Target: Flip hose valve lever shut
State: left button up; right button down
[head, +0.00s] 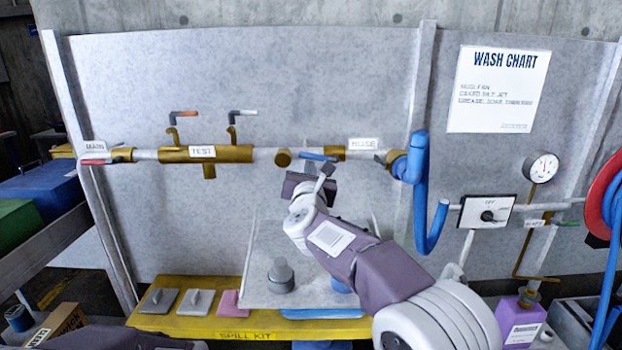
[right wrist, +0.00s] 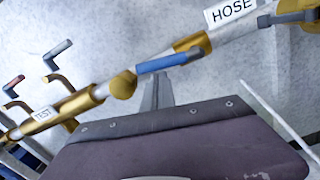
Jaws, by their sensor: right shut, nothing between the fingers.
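The hose valve lever (head: 318,157) has a blue grip and lies roughly along the horizontal pipe, just left of the HOSE label (head: 363,144). The blue lever (right wrist: 165,63) also shows at the upper middle of the right wrist view, with its grey end at the brass valve body. My right gripper (head: 327,170) is shut and empty, with its tips just below the lever. In the right wrist view its grey fingers (right wrist: 157,92) reach up to the lever's underside; I cannot tell whether they touch it. My left gripper is out of view.
Left on the pipe are a TEST section (head: 203,153) and a red MAIN lever (head: 95,161). A blue hose (head: 421,190) hangs right of the valve. A switch box (head: 487,211) and gauge (head: 542,166) are farther right. A yellow SPILL KIT shelf (head: 245,327) stands below.

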notch_tip(320, 180, up, 2)
jog(key=m+b, duration=0.1)
jog(key=m, duration=0.2)
jog(key=shift+m+b, duration=0.3)
jog(key=shift+m, duration=0.1)
jog(key=d+r+m+b, duration=0.1)
jog(key=d+r+m, duration=0.3)
jog(key=m, duration=0.4)
jog(key=shift+d+r+h, duration=0.2)
jog(key=shift+r+h, duration=0.1)
jog(key=shift+r, duration=0.45)
jog(key=shift+d, duration=0.1)
